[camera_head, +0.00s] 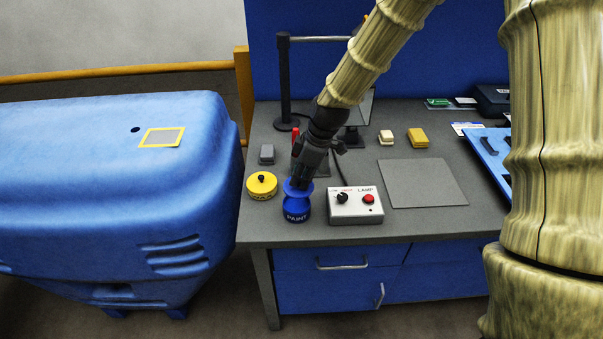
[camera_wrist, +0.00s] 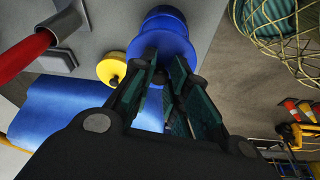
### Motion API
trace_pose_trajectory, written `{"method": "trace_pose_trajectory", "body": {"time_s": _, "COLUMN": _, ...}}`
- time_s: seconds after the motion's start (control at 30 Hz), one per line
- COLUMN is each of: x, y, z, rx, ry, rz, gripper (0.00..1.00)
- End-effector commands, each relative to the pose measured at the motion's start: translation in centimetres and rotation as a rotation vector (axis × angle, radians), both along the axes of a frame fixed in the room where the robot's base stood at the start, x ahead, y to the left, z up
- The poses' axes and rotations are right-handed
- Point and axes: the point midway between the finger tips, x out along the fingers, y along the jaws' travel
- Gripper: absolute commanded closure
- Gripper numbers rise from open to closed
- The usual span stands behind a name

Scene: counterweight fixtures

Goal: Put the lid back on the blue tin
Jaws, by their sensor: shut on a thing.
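The blue tin (camera_head: 296,209), marked PAINT, stands upright near the bench's front edge. A wide blue disc-shaped piece (camera_head: 291,187), which looks like the lid, is at its top; it also shows in the wrist view (camera_wrist: 160,42). My gripper (camera_head: 301,180) points down over the tin with its fingers shut at this blue piece. The fingers hide the grasped part, and I cannot tell whether the lid rests on the tin or sits just above it. In the wrist view, part of the tin (camera_wrist: 164,13) shows beyond the disc.
A yellow round thing with a black knob (camera_head: 262,187) is close left of the tin. A lamp control box (camera_head: 354,205) is close on the right. A grey block (camera_head: 267,154) and a red-handled tool (camera_wrist: 28,52) are behind. A grey mat (camera_head: 422,183) lies clear further right.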

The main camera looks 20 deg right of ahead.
Motion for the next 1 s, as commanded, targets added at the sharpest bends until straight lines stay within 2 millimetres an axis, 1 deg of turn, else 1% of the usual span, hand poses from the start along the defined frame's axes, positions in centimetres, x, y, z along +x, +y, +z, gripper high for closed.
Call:
{"method": "trace_pose_trajectory", "body": {"time_s": 0.03, "x": 0.1, "y": 0.2, "z": -0.5, "rx": -0.001, "ry": 0.000, "rz": 0.004, "gripper": 1.00}}
{"method": "trace_pose_trajectory", "body": {"time_s": 0.17, "x": 0.1, "y": 0.4, "z": -1.4, "rx": -0.001, "ry": 0.001, "rz": 0.006, "gripper": 1.00}}
{"method": "trace_pose_trajectory", "body": {"time_s": 0.7, "x": 0.0, "y": 0.3, "z": -5.2, "rx": 0.000, "ry": 0.001, "rz": 0.003, "gripper": 1.00}}
{"method": "trace_pose_trajectory", "body": {"time_s": 0.83, "x": 0.0, "y": 0.1, "z": -5.8, "rx": -0.001, "ry": 0.001, "rz": 0.002, "gripper": 1.00}}
{"method": "trace_pose_trajectory", "body": {"time_s": 1.0, "x": 0.0, "y": 0.1, "z": -5.9, "rx": -0.001, "ry": 0.001, "rz": 0.002, "gripper": 1.00}}
